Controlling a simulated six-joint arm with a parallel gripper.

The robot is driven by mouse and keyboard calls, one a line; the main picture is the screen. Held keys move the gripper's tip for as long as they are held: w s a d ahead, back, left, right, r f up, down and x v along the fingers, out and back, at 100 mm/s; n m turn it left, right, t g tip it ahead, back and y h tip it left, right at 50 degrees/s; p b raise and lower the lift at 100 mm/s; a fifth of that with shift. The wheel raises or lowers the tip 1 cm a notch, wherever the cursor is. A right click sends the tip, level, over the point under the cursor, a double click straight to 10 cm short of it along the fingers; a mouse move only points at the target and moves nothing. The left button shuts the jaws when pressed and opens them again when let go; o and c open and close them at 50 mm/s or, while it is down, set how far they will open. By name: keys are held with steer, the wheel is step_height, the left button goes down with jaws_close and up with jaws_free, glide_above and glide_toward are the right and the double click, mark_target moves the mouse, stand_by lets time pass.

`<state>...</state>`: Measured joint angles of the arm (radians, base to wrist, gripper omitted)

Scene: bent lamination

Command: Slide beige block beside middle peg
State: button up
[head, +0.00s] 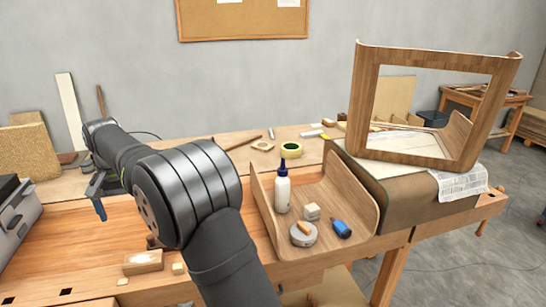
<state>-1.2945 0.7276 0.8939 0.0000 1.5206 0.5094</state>
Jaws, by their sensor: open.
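A beige wooden block (143,262) lies on the front of the workbench, left of my arm's lower link. A small pale peg-like piece (178,268) stands just right of it, with a narrow gap. Another small pale piece (122,281) is at its front left. I cannot tell which of these is the middle peg. My gripper (98,196) is at the far end of the arm, over the left part of the bench, behind and left of the block. It is small and partly hidden by my wrist; a blue tip shows below it. It is open, with nothing visible in it.
A bent wooden tray (358,190) holds a white glue bottle (282,190), a pale cube (311,212), a grey round tin (303,235) and a blue tool (341,228). A bent wooden frame (430,155) stands right. A grey case (18,220) stands left. The front-left bench top is mostly clear.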

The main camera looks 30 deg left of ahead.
steer(key=c, duration=1.6)
steer(key=shift+s+a+f, duration=0.1)
steer(key=shift+s, duration=0.05)
steer(key=c, duration=0.4)
steer(key=shift+s+a+f+m, duration=0.15)
steer(key=shift+a+f+m, duration=0.1)
steer(key=shift+m, duration=0.45)
jaws_close()
steer(key=m, duration=1.5)
glide_above(118, 271)
steer(key=s+a, duration=0.1)
steer(key=a, duration=0.1)
step_height(118, 271, down, 7)
steer(key=m, duration=0.2)
steer(key=f, duration=0.6)
steer(key=s+f, duration=0.1)
steer(key=f, duration=0.3)
steer(key=shift+a, duration=0.1)
steer(key=shift+w+d+f, duration=0.2)
steer(key=shift+w+d, duration=0.35)
steer(key=shift+w+d+f, duration=0.2)
steer(key=shift+w+d, duration=0.65)
steer(key=shift+d, duration=0.05)
